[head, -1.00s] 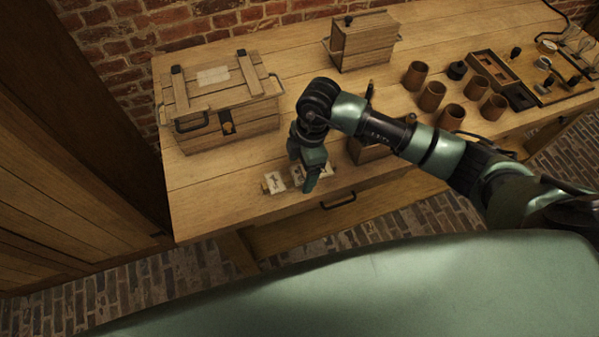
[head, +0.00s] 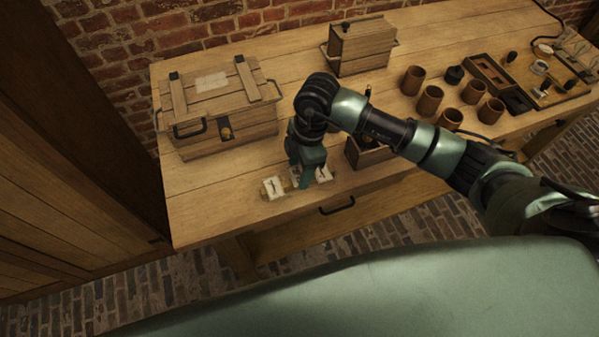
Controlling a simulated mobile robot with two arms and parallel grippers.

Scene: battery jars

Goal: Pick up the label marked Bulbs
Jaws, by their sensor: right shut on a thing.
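Small pale label cards lie in a row near the front edge of the wooden table. The left card (head: 273,187) and the right card (head: 323,173) show in the head view, each with a dark mark too small to read. My right gripper (head: 303,184) points down between them, shut on a label that it mostly hides. I cannot tell which label this is, nor whether it is clear of the table. My left gripper is not in view.
A wooden chest (head: 215,105) stands behind the labels. A small open box (head: 368,152) sits just right of my gripper. A lidded wooden box (head: 362,48), several brown cups (head: 430,100) and a tray (head: 490,75) stand farther back and right. A drawer is below the front edge.

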